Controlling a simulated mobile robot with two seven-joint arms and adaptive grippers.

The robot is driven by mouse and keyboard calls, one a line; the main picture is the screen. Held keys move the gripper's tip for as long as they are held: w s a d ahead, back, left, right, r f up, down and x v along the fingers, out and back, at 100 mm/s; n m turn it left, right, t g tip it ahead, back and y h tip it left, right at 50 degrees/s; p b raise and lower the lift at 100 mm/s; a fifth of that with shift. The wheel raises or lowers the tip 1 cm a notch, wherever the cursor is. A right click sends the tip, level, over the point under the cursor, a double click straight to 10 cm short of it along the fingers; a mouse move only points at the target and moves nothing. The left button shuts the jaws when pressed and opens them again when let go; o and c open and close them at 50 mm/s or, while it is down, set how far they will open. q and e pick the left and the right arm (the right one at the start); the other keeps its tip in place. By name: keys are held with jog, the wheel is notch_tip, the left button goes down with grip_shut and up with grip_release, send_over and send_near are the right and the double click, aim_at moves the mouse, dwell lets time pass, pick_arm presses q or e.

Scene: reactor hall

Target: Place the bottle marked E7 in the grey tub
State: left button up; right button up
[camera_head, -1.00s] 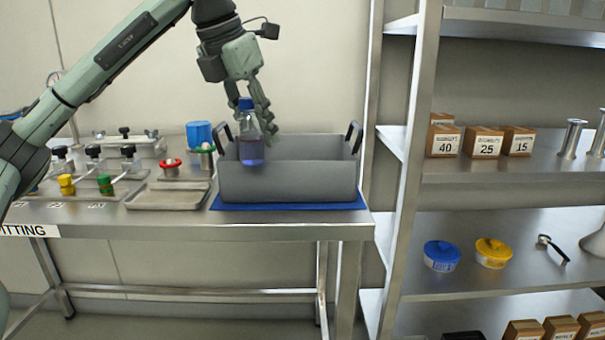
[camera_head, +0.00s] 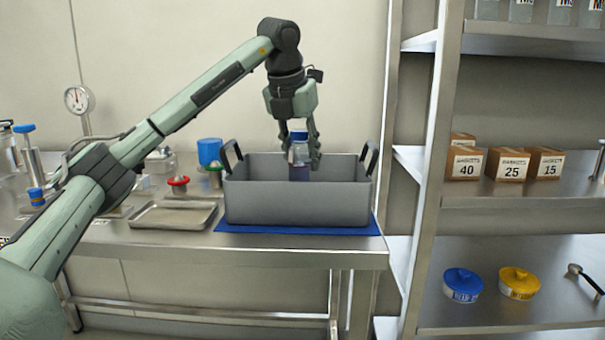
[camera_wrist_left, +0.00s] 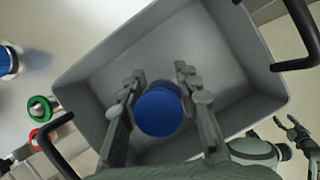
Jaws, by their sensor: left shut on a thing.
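The grey tub (camera_head: 297,203) stands on a blue mat (camera_head: 300,228) on the steel table, with a black handle up at each end. My left gripper (camera_head: 301,150) is over the tub and shut on a blue-capped bottle (camera_head: 299,168). The bottle hangs upright, its lower part hidden behind the tub's front wall. In the left wrist view its blue cap (camera_wrist_left: 158,110) is between the two fingers, inside the outline of the tub (camera_wrist_left: 95,85). I cannot read any mark on the bottle, nor tell whether it touches the tub floor.
A shallow steel tray (camera_head: 172,215) lies left of the tub. Behind it are a red-topped fitting (camera_head: 178,184), a green-topped fitting (camera_head: 214,178) and a blue container (camera_head: 209,151). A shelf post (camera_head: 441,170) rises close to the right.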

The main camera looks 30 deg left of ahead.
aim_at(295, 137)
pick_arm(q)
jog(key=shift+f, duration=1.95)
pick_arm(e)
jog(key=shift+w+r, duration=0.1)
pick_arm(q)
jog(key=o, duration=1.2)
jog(key=shift+f, duration=0.1)
pick_arm(e)
jog(key=shift+r, duration=0.15)
pick_arm(q)
jog(key=shift+r, duration=0.2)
jog(key=v, duration=1)
jog(key=shift+s+r+p, duration=0.15)
jog(key=shift+r+p, duration=0.15)
jog(key=shift+p, duration=0.05)
jog(key=shift+s+d+r, duration=0.15)
jog(key=shift+s+r, duration=0.15)
jog(key=shift+r, duration=0.25)
pick_arm(e)
notch_tip(295, 137, down, 3)
jog(key=shift+a+r, duration=0.1)
jog(key=shift+r, duration=0.1)
